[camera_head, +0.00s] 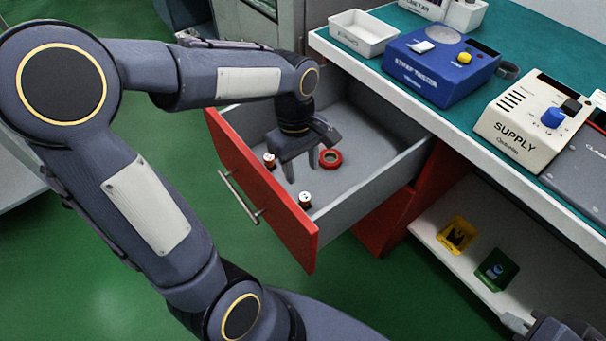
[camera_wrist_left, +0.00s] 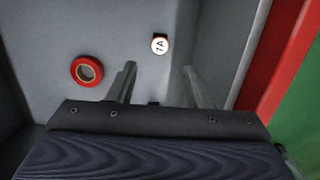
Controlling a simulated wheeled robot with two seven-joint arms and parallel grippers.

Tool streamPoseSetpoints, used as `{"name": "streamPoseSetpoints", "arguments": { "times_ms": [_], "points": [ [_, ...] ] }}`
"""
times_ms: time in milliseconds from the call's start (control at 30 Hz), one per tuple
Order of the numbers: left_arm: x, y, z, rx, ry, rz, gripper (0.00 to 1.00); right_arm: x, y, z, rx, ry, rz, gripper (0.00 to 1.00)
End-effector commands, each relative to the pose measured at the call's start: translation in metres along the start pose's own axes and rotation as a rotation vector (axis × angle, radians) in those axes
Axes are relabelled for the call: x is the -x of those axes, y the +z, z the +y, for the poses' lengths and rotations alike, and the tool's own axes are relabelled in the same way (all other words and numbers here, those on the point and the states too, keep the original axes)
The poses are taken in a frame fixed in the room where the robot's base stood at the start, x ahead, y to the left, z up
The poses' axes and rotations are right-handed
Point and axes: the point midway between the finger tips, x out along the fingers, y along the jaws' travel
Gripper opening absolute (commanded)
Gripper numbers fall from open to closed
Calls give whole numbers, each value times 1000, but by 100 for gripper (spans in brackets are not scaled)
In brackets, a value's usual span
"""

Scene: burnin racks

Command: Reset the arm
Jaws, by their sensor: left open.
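My left gripper (camera_head: 301,172) reaches over the open red-fronted drawer (camera_head: 268,190) from the left, its fingers pointing down into it. The left wrist view shows its two fingers (camera_wrist_left: 160,88) apart with nothing between them. A red tape roll (camera_head: 330,159) lies on the drawer floor close to the fingers; it also shows in the left wrist view (camera_wrist_left: 87,71). A small fuse-like cylinder marked 1A (camera_wrist_left: 159,45) lies just beyond the fingertips in that view. My right gripper (camera_head: 541,328) only partly shows at the bottom right corner.
Small spools (camera_head: 269,160) and (camera_head: 305,199) stand near the drawer front. The teal bench (camera_head: 400,25) holds a blue strap tester (camera_head: 440,70), a SUPPLY box (camera_head: 527,120) and a white tray (camera_head: 363,33). A lower shelf (camera_head: 440,240) bears yellow (camera_head: 457,236) and green (camera_head: 496,269) bins.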

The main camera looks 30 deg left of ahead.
Motion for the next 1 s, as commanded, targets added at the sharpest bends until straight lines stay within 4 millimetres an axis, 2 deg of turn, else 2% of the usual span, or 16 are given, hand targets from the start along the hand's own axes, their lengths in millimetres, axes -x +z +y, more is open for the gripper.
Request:
{"name": "streamPoseSetpoints", "arguments": {
  "times_ms": [167,667,767,1000],
  "points": [
    [11,0,0,-1,-1,0,46,3,-1,-1,0,0,0,0],
    [11,0,0,-1,-1,0,46,3,-1,-1,0,0,0,0],
    [21,1,0,-1,0,0,46,11,-6,-5,0,0,-1,0],
    [68,7,0,-1,0,0,46,50,-25,-23,0,0,0,0]
  ]
}}
